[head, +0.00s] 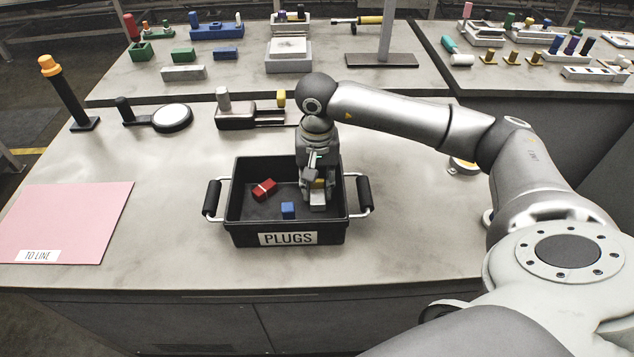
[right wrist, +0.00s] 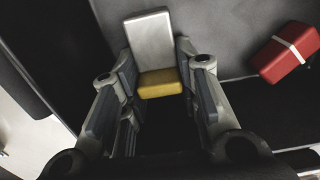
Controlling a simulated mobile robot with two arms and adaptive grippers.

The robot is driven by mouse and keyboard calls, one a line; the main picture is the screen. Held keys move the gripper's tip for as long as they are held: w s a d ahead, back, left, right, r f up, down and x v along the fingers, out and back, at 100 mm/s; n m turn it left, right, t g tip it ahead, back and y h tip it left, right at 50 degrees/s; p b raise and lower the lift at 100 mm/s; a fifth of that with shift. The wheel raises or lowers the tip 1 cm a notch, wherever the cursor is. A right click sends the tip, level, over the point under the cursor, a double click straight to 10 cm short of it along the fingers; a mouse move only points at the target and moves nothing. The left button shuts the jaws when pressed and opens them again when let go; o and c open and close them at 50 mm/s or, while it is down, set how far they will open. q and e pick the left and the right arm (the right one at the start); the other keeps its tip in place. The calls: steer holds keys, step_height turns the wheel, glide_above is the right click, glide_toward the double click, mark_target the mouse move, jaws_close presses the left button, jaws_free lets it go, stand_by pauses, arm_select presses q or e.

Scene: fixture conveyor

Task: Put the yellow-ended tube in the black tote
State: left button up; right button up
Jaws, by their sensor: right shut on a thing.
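The black tote (head: 290,227), labelled PLUGS, stands at the middle of the near table. My right gripper (head: 314,188) reaches down into its right part. It is shut on the yellow-ended tube (head: 317,199), a boxy pale piece with a yellow end. In the right wrist view the tube (right wrist: 155,45) sits between the fingers (right wrist: 158,85), its pale part pointing away from them. Whether it touches the tote floor is unclear. A red block with a white band (head: 264,188) and a blue block (head: 287,210) lie in the tote. My left gripper is not in view.
The tote's handles (head: 212,199) stick out at both sides. A pink mat (head: 66,222) marked TO LINE lies at left. An orange-topped post (head: 69,95), a round-dial device (head: 172,117) and a fixture (head: 236,117) stand behind. The table in front is clear.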

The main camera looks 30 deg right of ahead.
steer(key=shift+f, duration=0.2)
steer(key=o, duration=1.1)
step_height(320, 180, up, 12)
